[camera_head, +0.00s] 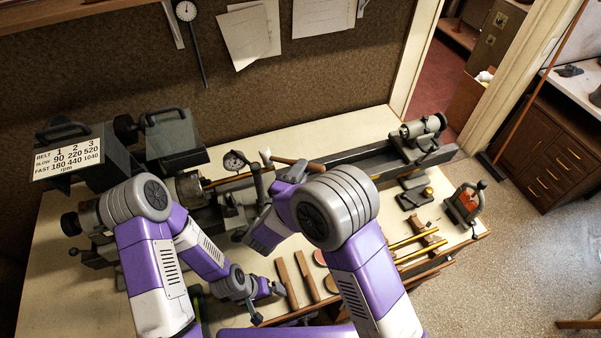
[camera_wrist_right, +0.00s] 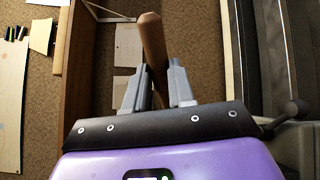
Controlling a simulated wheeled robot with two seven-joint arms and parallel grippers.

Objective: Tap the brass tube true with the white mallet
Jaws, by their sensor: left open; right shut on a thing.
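The brass tube (camera_head: 226,180) runs rightward from the lathe chuck (camera_head: 189,187); its right part is hidden behind the dial stand and my right arm. The mallet's white head (camera_head: 266,156) is just above and right of the tube; I cannot tell if they touch. Its brown wooden handle (camera_head: 296,162) extends right. My right gripper (camera_head: 293,174) is shut on this handle, which also shows between the fingers in the right wrist view (camera_wrist_right: 151,42). My left gripper (camera_head: 272,289) is open and low over the bench front, left of flat wooden pieces.
A dial gauge (camera_head: 234,160) stands at the tube on the lathe. The tailstock (camera_head: 420,134) is at the right end. Wooden strips (camera_head: 288,284), brass rods (camera_head: 413,240) and a small vise (camera_head: 466,203) occupy the bench front. The back right bench top is fairly clear.

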